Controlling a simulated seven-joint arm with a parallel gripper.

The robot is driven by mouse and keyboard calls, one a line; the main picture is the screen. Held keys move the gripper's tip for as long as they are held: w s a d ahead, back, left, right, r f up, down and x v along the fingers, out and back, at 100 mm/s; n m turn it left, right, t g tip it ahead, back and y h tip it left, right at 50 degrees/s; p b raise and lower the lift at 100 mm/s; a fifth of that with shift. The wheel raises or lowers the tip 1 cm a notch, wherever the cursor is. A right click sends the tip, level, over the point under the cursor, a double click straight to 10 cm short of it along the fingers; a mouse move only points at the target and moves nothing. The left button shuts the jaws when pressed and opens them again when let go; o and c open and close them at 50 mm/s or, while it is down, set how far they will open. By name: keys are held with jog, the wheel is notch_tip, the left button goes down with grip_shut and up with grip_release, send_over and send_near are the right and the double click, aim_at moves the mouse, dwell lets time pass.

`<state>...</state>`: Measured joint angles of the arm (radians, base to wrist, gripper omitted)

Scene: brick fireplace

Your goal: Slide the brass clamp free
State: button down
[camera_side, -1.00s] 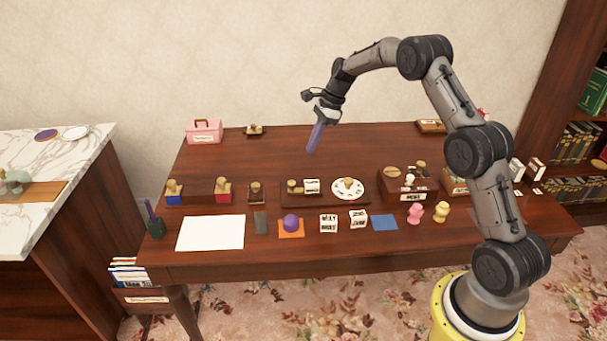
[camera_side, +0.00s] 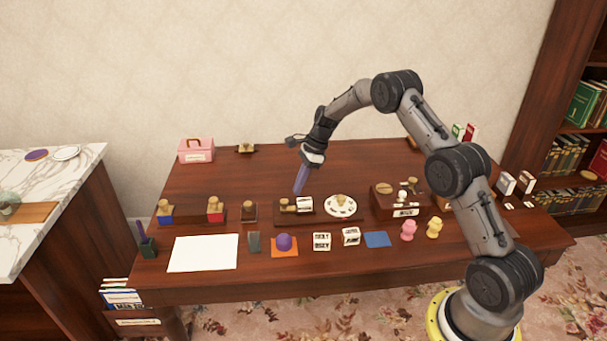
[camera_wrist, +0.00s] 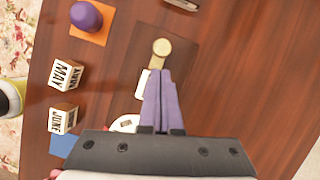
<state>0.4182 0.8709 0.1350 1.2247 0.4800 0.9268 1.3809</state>
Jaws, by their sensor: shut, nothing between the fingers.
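A small brass piece (camera_side: 286,204), which looks like the brass clamp, sits at the left end of a dark wooden tray (camera_side: 290,222) beside a white block (camera_side: 304,205). In the wrist view the brass piece (camera_wrist: 162,46) shows a rounded head and a short stem running toward my fingertips. My gripper (camera_side: 297,192) has long purple fingers pointing down, just above the brass piece. In the wrist view my gripper (camera_wrist: 160,73) is shut and empty, its tips close to the stem. The fingers partly hide the white block (camera_wrist: 141,85). Contact cannot be told.
A white dial (camera_side: 340,206) is on the tray's right part. Stamps (camera_side: 215,210) stand to the left and a wooden box (camera_side: 398,205) to the right. Lettered cubes (camera_side: 321,241) and a purple dome (camera_side: 284,242) lie in front. The table behind the tray is clear.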

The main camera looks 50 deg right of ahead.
aim_at(286, 200)
jog(key=shift+x, duration=1.25)
jog(key=shift+w+a, duration=0.7)
jog(key=v, duration=1)
